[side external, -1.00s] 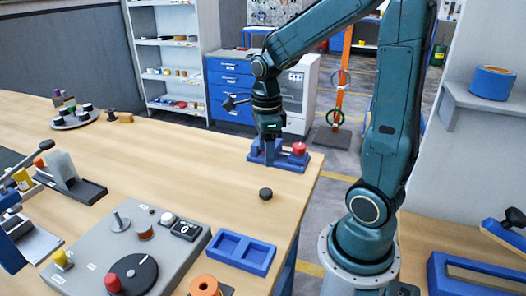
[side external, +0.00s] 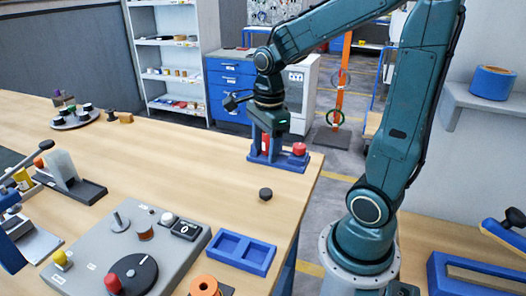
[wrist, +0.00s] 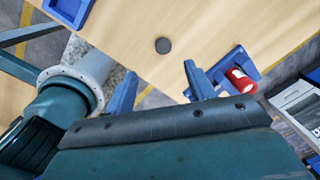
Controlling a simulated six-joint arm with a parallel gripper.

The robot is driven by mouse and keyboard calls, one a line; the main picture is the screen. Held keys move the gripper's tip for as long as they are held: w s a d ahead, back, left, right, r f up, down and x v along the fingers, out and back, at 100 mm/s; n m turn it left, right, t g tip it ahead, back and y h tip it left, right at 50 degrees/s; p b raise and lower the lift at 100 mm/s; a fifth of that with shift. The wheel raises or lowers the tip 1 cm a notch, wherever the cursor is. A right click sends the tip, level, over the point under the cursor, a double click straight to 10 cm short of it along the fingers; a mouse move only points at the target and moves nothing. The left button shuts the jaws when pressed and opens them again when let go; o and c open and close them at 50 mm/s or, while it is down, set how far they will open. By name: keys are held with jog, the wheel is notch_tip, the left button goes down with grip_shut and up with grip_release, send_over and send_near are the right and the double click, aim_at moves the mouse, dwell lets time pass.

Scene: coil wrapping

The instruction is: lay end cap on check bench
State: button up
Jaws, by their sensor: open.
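A small dark disc, which looks like the end cap, lies flat and alone on the bare wooden bench top (side external: 204,170); the disc (side external: 265,194) also shows beyond my fingers in the wrist view (wrist: 162,45). My gripper (wrist: 160,88) is open, its two blue fingers apart with nothing visible between them. In the side view it is above the blue fixture (side external: 290,162) at the bench's far right edge, behind the disc and clear of it. Its fingertips are hard to make out there against the fixture. No label marks a check bench.
A red knob-like part (side external: 299,148) is on the fixture's right. A round tray of parts (side external: 76,119) is at the back left. The middle bench top is clear.

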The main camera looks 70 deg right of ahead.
jog(key=s+a+r+n+t, duration=0.2)
jog(key=s+a+r+n, duration=0.1)
jog(key=n, duration=0.9)
jog(key=s+a+r+n+t, duration=0.2)
jog(key=s+a+r+n, duration=0.2)
jog(key=n, duration=0.9)
jog(key=shift+s+a+r+t, duration=0.3)
jog(key=shift+a+r+t, duration=0.1)
jog(key=shift+a, duration=0.65)
jog(key=shift+o, duration=0.6)
